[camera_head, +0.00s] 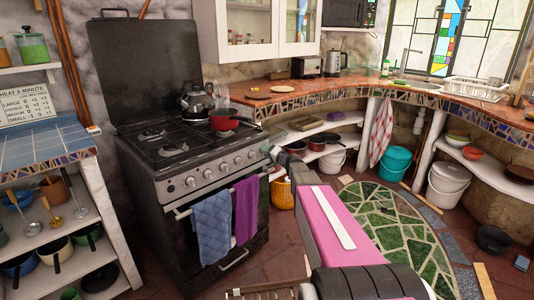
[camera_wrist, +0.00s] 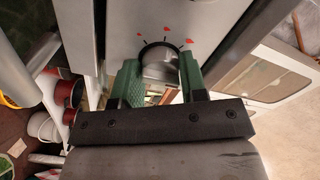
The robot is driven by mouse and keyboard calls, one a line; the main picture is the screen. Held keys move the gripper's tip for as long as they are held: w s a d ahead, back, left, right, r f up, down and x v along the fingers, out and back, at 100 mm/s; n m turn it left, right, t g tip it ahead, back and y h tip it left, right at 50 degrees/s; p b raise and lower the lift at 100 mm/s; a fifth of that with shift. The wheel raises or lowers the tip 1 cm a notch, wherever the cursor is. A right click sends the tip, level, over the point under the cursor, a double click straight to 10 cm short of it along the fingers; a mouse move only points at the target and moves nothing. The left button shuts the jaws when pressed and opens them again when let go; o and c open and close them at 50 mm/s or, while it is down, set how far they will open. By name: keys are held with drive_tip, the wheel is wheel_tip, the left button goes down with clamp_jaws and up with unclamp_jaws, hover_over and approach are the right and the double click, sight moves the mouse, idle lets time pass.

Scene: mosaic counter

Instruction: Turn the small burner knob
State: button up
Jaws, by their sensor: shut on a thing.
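The black stove (camera_head: 170,120) stands at centre left, with a row of knobs (camera_head: 223,167) along its front panel. My gripper (camera_head: 276,153) is at the right end of that panel in the head view. In the wrist view, the green fingers of my gripper (camera_wrist: 160,78) are on both sides of a round knob (camera_wrist: 158,62) with a dark rim. The gripper is shut on this knob. Small red marks show on the panel around the knob. In the head view the held knob is hidden or too small to make out.
A red pot (camera_head: 224,120) and a kettle (camera_head: 196,100) stand on the stove top. A blue towel (camera_head: 211,228) and a purple towel (camera_head: 246,208) hang on the oven handle below the knobs. The mosaic counter (camera_head: 340,88) curves away on the right. Open floor lies before the stove.

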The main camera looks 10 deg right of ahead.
drive_tip(key=o, duration=0.9)
drive_tip(key=v, duration=1.1)
drive_tip(key=shift+a, duration=0.1)
drive_tip(key=s+a+f+n+g+h, duration=0.1)
drive_tip(key=s+a+f+n+g, duration=0.1)
drive_tip(key=s+a+f+g, duration=0.4)
drive_tip(key=s+a+f+n+g+h, duration=0.15)
drive_tip(key=s+a+f+g, duration=0.3)
drive_tip(key=s, duration=0.45)
drive_tip(key=s+d+f+g+h, duration=0.2)
drive_tip(key=s+f+h, duration=0.1)
drive_tip(key=s, duration=0.3)
drive_tip(key=s+d+f+n+g+h, duration=0.1)
drive_tip(key=s+d+f+g+h, duration=0.1)
drive_tip(key=s+h, duration=0.3)
drive_tip(key=shift+s+d+f, duration=0.25)
drive_tip(key=shift+s+f, duration=0.2)
drive_tip(key=shift+s, duration=0.8)
